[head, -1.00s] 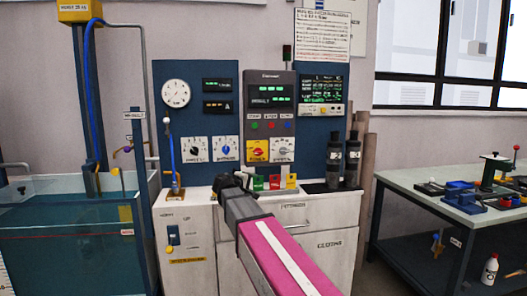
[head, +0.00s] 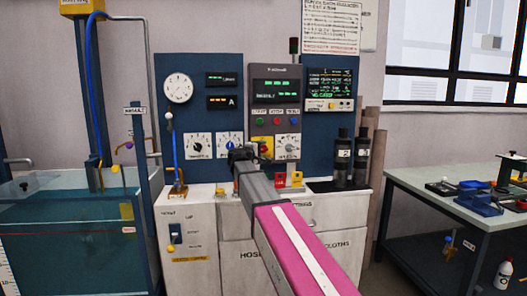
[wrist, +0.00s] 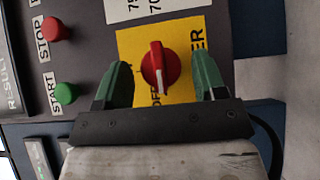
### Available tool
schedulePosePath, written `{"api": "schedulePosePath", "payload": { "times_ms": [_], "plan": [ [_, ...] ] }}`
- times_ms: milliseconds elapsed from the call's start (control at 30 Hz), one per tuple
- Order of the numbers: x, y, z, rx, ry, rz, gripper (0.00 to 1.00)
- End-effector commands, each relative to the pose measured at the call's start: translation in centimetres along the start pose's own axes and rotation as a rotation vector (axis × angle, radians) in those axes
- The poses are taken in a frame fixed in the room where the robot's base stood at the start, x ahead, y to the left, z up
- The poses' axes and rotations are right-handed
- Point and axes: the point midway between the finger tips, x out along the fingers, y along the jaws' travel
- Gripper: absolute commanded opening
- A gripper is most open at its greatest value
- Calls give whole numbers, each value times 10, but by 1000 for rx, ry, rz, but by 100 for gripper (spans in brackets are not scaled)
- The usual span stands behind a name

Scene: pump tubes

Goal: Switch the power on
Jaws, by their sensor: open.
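The power switch is a red rotary knob (wrist: 156,68) on a yellow plate (wrist: 130,48) with partly hidden lettering. In the head view the yellow plate (head: 267,143) shows on the lower left of the grey control panel (head: 262,105), partly behind my gripper. My gripper (wrist: 158,82) is open, with one green fingertip on each side of the knob. There is a gap between each finger and the knob, and nothing is held. In the head view my gripper (head: 243,154) is in front of the panel; its fingertips are hard to make out.
A green START button (wrist: 65,93) and a red STOP button (wrist: 58,28) are left of the knob in the wrist view. A selector dial (head: 287,146) is right of the yellow plate. A water tank (head: 70,235) stands left and a workbench (head: 450,200) right.

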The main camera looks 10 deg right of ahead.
Motion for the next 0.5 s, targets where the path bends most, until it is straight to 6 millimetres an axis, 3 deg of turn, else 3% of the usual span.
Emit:
{"api": "schedulePosePath", "payload": {
  "times_ms": [200,500],
  "plan": [
    [15,0,0,0,-1,-1,64],
    [16,0,1,0,-1,0,61]
  ]
}}
